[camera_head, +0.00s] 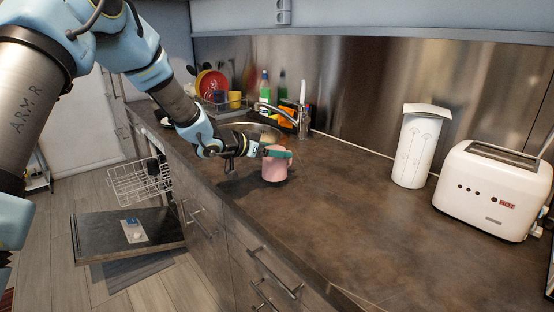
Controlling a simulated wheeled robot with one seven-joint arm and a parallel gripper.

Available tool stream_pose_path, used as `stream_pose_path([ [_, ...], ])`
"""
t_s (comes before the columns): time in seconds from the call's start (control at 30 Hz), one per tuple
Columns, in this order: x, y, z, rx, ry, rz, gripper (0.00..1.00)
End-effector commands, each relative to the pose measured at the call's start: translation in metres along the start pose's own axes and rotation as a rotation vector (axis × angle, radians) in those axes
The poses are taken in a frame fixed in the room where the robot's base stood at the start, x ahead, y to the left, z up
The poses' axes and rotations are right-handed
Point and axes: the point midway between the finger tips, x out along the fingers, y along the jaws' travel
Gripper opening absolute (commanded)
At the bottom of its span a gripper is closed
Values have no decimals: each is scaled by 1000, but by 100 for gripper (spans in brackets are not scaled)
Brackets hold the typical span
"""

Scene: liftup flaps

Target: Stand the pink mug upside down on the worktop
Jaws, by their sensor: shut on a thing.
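The pink mug (273,170) is at the worktop (330,215), near its front edge and in front of the sink. My gripper (278,153) reaches it from the left and is shut on it near its top. The mug's body looks vertical. Its upper end is partly covered by my gripper, so I cannot tell whether the opening faces up or down. I also cannot tell whether its lower end touches the worktop.
A white toaster (493,188) and a white canister (418,146) stand at the right. Behind the mug are the sink and tap (275,108), with bottles and a dish rack (225,103). The dishwasher (140,180) is open at the left. The middle worktop is clear.

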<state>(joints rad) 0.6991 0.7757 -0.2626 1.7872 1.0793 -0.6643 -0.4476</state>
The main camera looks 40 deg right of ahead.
Motion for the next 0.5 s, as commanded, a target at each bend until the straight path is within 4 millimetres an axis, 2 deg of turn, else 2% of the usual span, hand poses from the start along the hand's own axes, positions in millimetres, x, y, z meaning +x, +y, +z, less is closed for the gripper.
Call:
stream_pose_path([
  [0.1, 7, 0, 17, -3, -3, 1, 11],
  [0.2, 10, 0, 25, -2, 0, 0, 11],
  [0.5, 12, 0, 28, 0, 0, 0, 11],
])
